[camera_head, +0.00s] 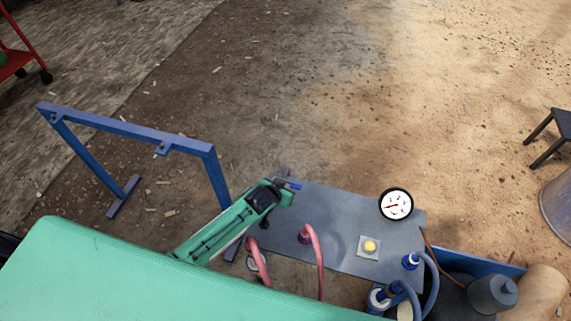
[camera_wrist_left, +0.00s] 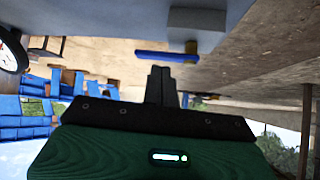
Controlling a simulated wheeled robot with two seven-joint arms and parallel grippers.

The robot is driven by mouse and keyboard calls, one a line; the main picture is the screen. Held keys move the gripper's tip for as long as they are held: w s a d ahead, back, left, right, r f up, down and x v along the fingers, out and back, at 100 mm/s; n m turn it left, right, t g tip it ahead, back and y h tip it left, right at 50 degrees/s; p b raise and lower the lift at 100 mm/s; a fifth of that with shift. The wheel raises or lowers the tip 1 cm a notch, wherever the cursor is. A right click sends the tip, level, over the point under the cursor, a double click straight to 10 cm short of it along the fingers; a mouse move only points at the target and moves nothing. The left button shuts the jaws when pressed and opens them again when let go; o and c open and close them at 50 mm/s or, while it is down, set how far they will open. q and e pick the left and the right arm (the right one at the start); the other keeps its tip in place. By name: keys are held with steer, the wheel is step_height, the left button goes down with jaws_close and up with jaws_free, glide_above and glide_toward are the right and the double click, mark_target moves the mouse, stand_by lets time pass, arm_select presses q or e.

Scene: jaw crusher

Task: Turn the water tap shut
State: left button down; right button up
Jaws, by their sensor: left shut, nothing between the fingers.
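The water tap has a flat blue lever handle (camera_wrist_left: 167,57) and a brass stem (camera_wrist_left: 191,47) next to a grey block in the left wrist view. In the head view the blue handle (camera_head: 293,186) shows at the top left corner of the grey panel. My left gripper (camera_wrist_left: 161,72) is shut and empty. Its dark fingertips are close to the handle, near its middle in the wrist picture; I cannot tell whether they touch it. In the head view my left gripper (camera_head: 281,188) is beside the handle, its fingertips partly hard to make out. My right gripper is not in view.
The grey panel (camera_head: 340,205) carries a round gauge (camera_head: 396,204), a yellow button (camera_head: 370,247), red hoses (camera_head: 319,262) and blue hoses (camera_head: 432,285). A blue frame (camera_head: 135,127) stands at the left. A dark stool (camera_head: 562,122) is at the right. The ground behind the panel is open.

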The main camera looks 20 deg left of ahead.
arm_select(q)
step_height(320, 180, up, 17)
steer(key=b, duration=0.1)
steer(key=shift+d, duration=0.1)
